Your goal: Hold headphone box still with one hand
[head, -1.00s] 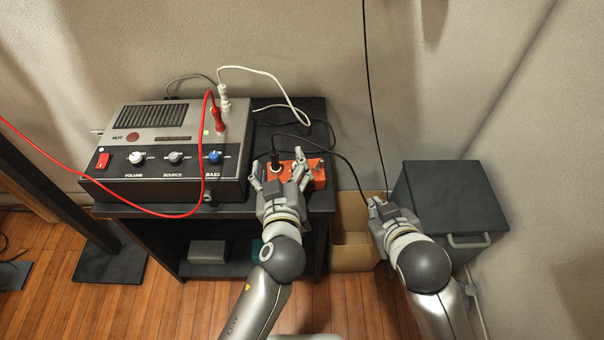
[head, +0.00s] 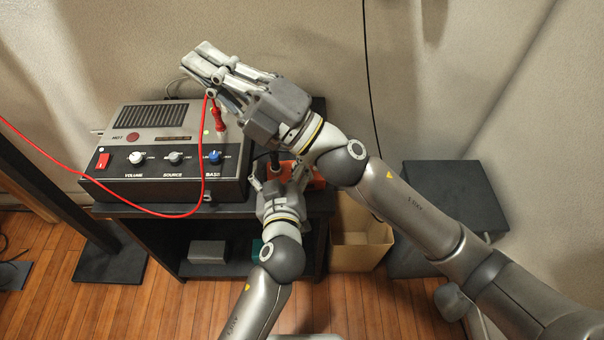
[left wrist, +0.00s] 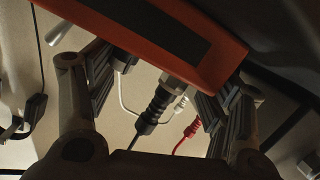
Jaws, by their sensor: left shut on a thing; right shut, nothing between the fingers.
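The orange headphone box (head: 319,180) sits on the right part of the black shelf top, mostly hidden by my arms. My left gripper (head: 276,176) is shut on it. In the left wrist view the box (left wrist: 215,68) shows above my fingers, with a dark panel on its face. A black plug (left wrist: 157,103) stands at the box, between the fingers. My right gripper (head: 204,68) is shut and empty, above the back right of the amplifier, close to the red cable. Its forearm passes over the box.
The grey amplifier (head: 150,150) with knobs fills the shelf's left side. A red plug (head: 219,119) stands on its top; the white plug is hidden in the head view. An open cardboard box (head: 360,255) and a dark grey case (head: 455,200) stand right of the shelf.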

